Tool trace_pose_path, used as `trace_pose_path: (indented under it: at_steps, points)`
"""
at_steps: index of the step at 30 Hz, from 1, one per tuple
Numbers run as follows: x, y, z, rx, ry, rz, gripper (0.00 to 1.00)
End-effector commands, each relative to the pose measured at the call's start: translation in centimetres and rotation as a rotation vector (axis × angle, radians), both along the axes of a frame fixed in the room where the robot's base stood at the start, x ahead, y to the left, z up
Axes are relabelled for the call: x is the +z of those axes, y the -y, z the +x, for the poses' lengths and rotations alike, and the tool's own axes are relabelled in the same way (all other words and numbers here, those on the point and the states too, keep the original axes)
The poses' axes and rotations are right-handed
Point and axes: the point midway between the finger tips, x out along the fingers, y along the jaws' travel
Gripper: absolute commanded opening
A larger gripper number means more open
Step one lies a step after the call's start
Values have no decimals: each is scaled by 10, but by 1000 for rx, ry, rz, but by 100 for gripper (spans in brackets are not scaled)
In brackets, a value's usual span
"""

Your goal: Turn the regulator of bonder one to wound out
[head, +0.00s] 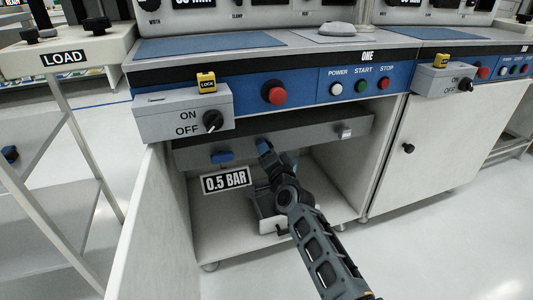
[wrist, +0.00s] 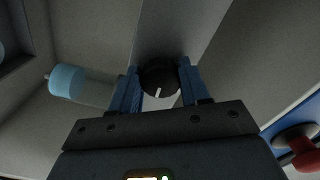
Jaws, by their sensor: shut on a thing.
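Bonder one is the bench with the ONE label (head: 367,57). Its lower cabinet is open, with a grey bar (head: 305,132) under the blue panel. A sign reading 0.5 BAR (head: 226,181) hangs below the bar's left part. My gripper (head: 264,147) reaches up to the bar from below, right of the sign. In the wrist view my gripper's blue fingers are shut on a round black knob (wrist: 159,77), which appears to be the regulator. A white line on the knob points down and slightly left in that view. The gripper mostly hides the knob in the head view.
A blue fitting (head: 222,156) sits on the bar left of my gripper, and a pale switch (head: 345,132) to the right. Above are an ON/OFF box (head: 160,118) with a yellow lock (head: 206,82), and a red button (head: 274,92). An open door (head: 152,225) stands at left.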

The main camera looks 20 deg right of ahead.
Motion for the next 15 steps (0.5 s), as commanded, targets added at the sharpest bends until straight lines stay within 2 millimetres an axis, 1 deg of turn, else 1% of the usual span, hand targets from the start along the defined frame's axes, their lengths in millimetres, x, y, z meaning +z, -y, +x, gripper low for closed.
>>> trace_pose_path:
  at_steps: [6, 15]
  points:
    - [0, 1, 0, -2, 0, 60, 15]
    - [0, 2, 0, -3, 1, 80, 15]
